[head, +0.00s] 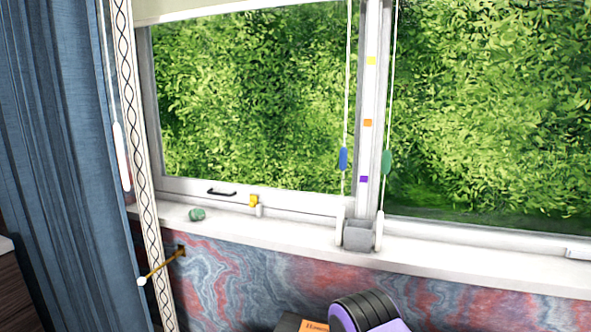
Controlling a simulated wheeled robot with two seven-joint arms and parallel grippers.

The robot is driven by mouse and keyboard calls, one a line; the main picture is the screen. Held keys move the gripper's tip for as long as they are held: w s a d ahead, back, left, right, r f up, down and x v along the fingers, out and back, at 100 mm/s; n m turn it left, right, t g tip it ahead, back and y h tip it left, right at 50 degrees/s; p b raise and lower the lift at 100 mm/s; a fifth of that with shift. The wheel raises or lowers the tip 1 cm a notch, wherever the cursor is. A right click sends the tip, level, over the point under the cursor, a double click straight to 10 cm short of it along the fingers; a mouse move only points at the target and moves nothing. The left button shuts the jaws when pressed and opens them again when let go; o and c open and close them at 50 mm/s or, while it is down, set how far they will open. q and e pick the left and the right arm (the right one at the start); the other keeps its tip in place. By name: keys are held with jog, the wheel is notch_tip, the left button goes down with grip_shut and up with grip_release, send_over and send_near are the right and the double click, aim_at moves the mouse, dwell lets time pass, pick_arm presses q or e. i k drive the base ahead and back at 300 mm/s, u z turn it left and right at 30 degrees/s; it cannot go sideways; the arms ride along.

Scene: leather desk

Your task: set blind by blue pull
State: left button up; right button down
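The cream blind (190,10) shows only as a strip along the top of the left pane, above most of the glass. A green pull (386,161) hangs on another cord just right of the post. The post carries a yellow mark (371,61), an orange mark (367,122) and a purple mark (364,179). The blue pull hangs at a height between the orange and purple marks. Neither of my grippers is in view.
A white sill (290,226) runs below the window, with a small green object (197,214) and a grey block (358,235) on it. A blue curtain (60,150) hangs at the left. A purple and black object (365,312) stands at the bottom.

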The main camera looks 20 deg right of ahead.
aim_at(342, 151)
jog(key=u, duration=1.45)
jog(key=k, duration=0.9)
jog(key=z, duration=1.8)
jog(key=i, duration=0.3)
